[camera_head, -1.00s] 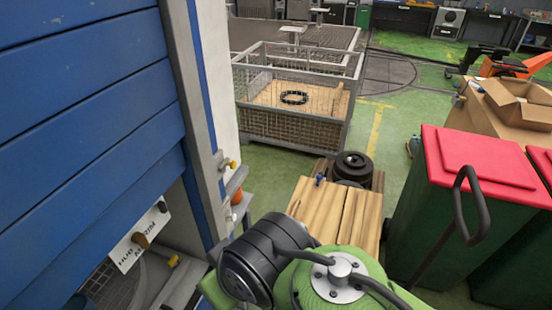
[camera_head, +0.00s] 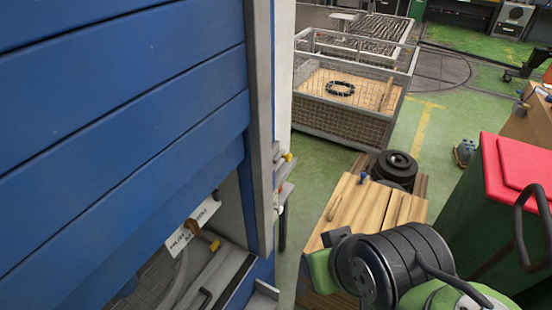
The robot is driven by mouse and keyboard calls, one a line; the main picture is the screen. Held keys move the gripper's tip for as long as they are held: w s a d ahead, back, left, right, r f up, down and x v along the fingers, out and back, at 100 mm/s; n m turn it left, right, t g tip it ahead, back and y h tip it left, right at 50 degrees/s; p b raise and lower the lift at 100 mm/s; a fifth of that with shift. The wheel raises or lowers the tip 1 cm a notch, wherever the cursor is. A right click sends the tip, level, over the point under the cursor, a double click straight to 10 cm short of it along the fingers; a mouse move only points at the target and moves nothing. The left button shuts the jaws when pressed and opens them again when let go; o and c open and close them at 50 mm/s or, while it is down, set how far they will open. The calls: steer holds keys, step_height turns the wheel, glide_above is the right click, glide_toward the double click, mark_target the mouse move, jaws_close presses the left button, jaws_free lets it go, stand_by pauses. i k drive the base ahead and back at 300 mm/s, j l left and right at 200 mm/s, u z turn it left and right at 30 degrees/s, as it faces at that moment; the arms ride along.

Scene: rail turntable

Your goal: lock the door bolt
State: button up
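A blue slatted door or wall panel (camera_head: 120,110) fills the left of the head view, with a grey metal post (camera_head: 259,120) along its right edge. A small fitting with a yellow tip (camera_head: 287,157) sticks out from the post's right side. It may be the door bolt, but it is too small to tell, and I cannot see whether it is locked. My green and black arm links show at the lower right, to the right of the post and apart from it. My gripper is out of view.
A white sign (camera_head: 190,228) and a yellow-ended handle (camera_head: 208,240) are below the panel. A wooden crate top (camera_head: 365,205) lies behind my arm. A red-lidded green bin (camera_head: 510,190) stands close on the right. A wire cage (camera_head: 350,120) is farther back.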

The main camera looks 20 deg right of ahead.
mark_target(288, 158)
steer(key=l+u, duration=0.25)
steer(key=u, duration=0.25)
steer(key=k+l+u, duration=0.1)
steer(key=l+u, duration=0.15)
steer(key=u, duration=0.2)
steer(key=k+l+u, duration=0.1)
steer(key=u, duration=0.4)
steer(key=l, duration=0.1)
